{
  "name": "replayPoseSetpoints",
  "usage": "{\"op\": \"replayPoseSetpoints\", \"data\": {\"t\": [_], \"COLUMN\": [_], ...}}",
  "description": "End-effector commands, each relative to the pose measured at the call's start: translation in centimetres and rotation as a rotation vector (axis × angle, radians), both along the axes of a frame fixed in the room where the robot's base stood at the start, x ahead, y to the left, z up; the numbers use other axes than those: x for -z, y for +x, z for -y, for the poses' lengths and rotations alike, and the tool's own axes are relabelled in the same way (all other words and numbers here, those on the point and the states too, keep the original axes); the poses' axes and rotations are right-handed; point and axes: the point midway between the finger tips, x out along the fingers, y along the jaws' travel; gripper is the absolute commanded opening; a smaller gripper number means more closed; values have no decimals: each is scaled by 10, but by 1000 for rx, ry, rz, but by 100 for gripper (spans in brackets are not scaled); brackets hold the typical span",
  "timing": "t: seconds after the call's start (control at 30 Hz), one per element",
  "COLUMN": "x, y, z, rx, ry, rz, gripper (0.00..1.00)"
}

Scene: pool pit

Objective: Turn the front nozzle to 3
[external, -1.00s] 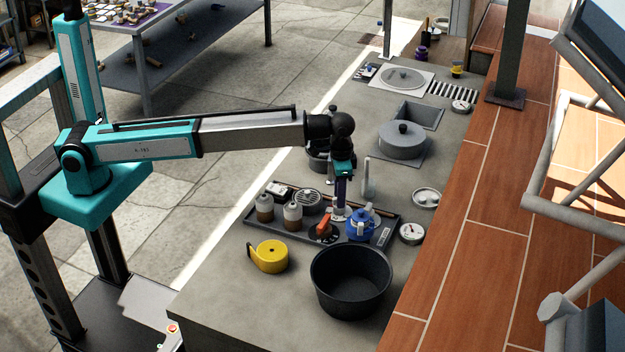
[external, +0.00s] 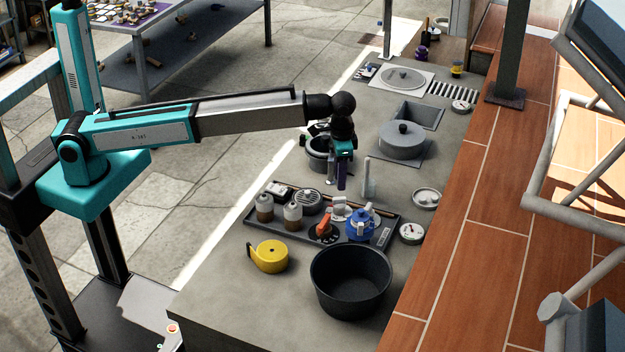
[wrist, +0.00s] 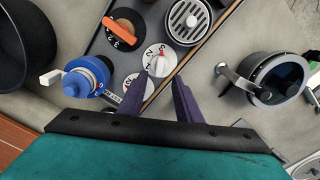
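A white knob (wrist: 159,66) with a red mark sits on a white numbered dial in the wrist view. The red mark points towards the top of the picture; I cannot tell which number it meets. A second white dial (wrist: 136,87) lies beside it, partly hidden by a finger. I cannot tell which is the front nozzle. In the external view, white fittings (external: 339,206) show at the tray's middle. My gripper (external: 342,188) hangs above them, apart and empty. In the wrist view its purple fingers (wrist: 163,77) are spread, with the knob beyond the tips.
On the dark tray (external: 277,224) stand a blue valve (external: 360,226), an orange-handled dial (external: 323,228) and two bottles (external: 292,216). A round grate (wrist: 188,20) is nearby. A black tub (external: 351,281) and yellow tape roll (external: 269,257) stand in front. A tall post (external: 367,178) stands behind.

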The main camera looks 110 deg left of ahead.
Motion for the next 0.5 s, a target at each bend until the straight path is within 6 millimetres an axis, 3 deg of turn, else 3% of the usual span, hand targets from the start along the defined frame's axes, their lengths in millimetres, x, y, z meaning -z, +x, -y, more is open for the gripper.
{"op": "replayPoseSetpoints", "data": {"t": [0.2,0.5], "x": [-35,-65], "y": [1,0], "z": [0,0], "rx": [0,0], "ry": [0,0], "rz": [1,0], "gripper": [31,31]}}
